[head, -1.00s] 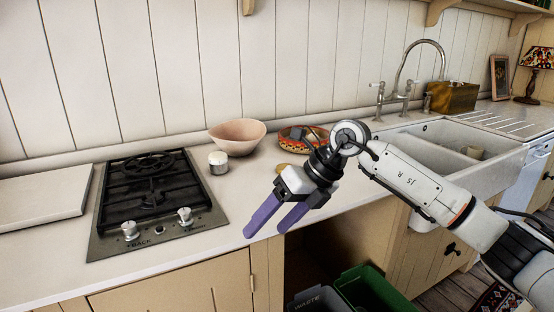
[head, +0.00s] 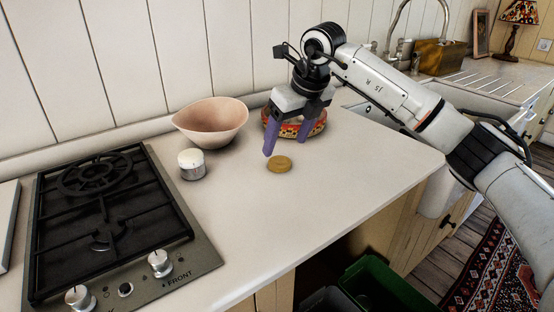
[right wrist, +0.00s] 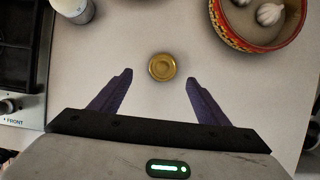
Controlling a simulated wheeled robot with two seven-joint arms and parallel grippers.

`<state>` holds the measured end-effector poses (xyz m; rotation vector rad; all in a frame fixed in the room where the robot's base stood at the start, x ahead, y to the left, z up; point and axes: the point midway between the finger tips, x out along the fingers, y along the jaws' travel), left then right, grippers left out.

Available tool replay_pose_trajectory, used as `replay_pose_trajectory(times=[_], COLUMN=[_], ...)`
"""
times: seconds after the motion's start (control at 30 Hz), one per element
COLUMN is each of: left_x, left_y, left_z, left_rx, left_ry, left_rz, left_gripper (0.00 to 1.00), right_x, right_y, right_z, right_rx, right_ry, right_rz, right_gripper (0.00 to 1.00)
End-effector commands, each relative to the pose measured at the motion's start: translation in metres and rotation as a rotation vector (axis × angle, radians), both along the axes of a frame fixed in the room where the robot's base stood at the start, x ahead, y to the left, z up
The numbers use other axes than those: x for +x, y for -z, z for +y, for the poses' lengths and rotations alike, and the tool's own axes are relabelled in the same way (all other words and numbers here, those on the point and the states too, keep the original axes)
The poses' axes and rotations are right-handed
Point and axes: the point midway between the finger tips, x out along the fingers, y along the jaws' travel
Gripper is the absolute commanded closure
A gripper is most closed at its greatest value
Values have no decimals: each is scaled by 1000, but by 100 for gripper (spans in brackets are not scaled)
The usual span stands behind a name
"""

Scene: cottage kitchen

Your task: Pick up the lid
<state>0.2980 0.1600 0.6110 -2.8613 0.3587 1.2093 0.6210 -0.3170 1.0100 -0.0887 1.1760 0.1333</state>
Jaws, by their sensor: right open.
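The lid (head: 279,164) is a small round golden disc lying flat on the pale countertop. It also shows in the right wrist view (right wrist: 162,67), ahead of the fingertips and roughly centred between them. My right gripper (head: 286,146) has purple fingers and is open and empty. It hangs above the counter by the lid, apart from it. In the right wrist view its two fingers (right wrist: 158,77) are spread on either side. My left gripper is not in view.
A patterned red bowl (right wrist: 258,45) holding garlic stands close behind the gripper. A pink bowl (head: 211,122) and a white-topped jar (head: 192,164) stand left of the lid. The gas hob (head: 110,230) is further left. The counter in front of the lid is clear.

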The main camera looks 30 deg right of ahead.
Motion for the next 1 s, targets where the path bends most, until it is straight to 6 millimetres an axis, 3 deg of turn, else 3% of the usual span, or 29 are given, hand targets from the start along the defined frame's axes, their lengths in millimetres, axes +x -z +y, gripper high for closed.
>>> replay_pose_trajectory(times=[0.27,0.5,0.83,1.0], left_x=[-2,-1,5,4], left_y=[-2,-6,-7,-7], left_z=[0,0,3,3], left_rx=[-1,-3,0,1], left_ry=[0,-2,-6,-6], left_rz=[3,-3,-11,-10], left_gripper=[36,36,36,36], right_x=[9,23,26,26], right_y=[23,55,62,62], right_z=[0,-3,-3,-3], right_rx=[0,1,1,1], right_ry=[-1,-3,-1,-1], right_rz=[2,2,-1,-1], right_gripper=[31,31,31,59])
